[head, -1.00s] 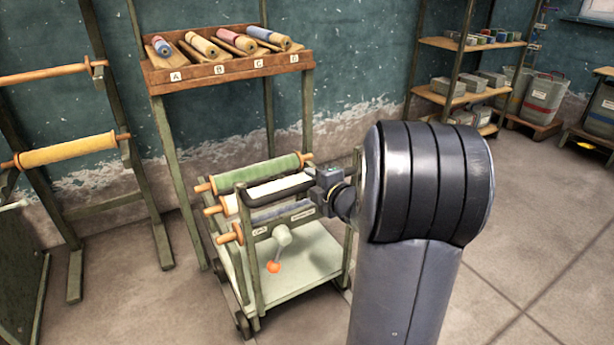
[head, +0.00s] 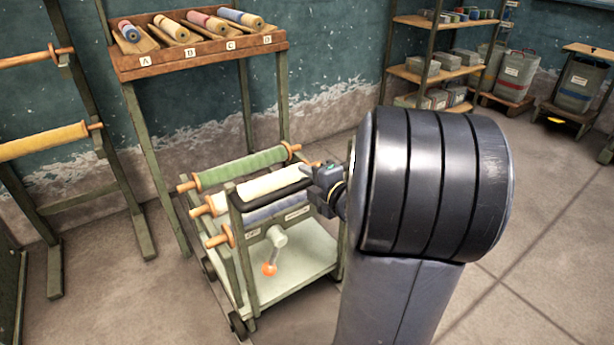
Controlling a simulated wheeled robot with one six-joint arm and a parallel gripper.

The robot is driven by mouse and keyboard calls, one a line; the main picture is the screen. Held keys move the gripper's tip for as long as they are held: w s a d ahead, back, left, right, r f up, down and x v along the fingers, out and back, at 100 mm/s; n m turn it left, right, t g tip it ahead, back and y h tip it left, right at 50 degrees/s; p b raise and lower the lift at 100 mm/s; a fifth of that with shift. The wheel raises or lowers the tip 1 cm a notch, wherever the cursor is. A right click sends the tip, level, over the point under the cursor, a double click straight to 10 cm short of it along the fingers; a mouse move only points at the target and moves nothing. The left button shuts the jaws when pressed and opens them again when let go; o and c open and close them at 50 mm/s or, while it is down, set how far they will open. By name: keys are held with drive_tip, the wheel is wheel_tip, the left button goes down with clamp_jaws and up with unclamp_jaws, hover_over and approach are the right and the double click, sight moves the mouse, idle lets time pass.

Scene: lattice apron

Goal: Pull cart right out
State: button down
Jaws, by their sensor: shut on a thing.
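The cart (head: 310,262) is a low wheeled frame with a pale green deck. It carries a green roll (head: 240,167), a cream roll (head: 262,187) and a blue-grey roll (head: 278,210) on wooden rods. A black handle bar (head: 270,196) runs along the cart's near top side. A grey lever with an orange knob (head: 269,269) hangs on the near side. My gripper (head: 318,180) is at the right end of the black bar and shut on it. My arm hides the cart's right side.
A labelled rack (head: 200,60) with several rolls stands behind the cart against the wall. A roll stand (head: 45,141) is at the left. Shelves (head: 445,72) and bins (head: 505,75) stand at the back right. The floor (head: 530,250) at the right is clear.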

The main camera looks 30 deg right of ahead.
drive_tip(key=c, duration=1.3)
unclamp_jaws()
drive_tip(key=shift+s, duration=0.25)
drive_tip(key=s+r+p, duration=0.2)
drive_tip(key=s+p, duration=0.1)
drive_tip(key=s, duration=0.7)
drive_tip(key=shift+s+d, duration=0.2)
drive_tip(key=shift+s, duration=0.1)
drive_tip(key=shift+w, duration=0.1)
drive_tip(key=w+b, duration=0.1)
drive_tip(key=w, duration=0.2)
drive_tip(key=w+f+b, duration=0.1)
drive_tip(key=w, duration=0.2)
drive_tip(key=w+f+b, duration=0.1)
drive_tip(key=w, duration=0.3)
drive_tip(key=shift+a, duration=0.2)
drive_tip(key=shift+w, duration=0.45)
drive_tip(key=shift+s, duration=0.15)
drive_tip(key=s+r+p, duration=0.2)
drive_tip(key=s+p, duration=0.1)
drive_tip(key=s, duration=0.8)
drive_tip(key=w+f+b, duration=0.2)
drive_tip(key=w+b, duration=0.1)
drive_tip(key=w, duration=1.1)
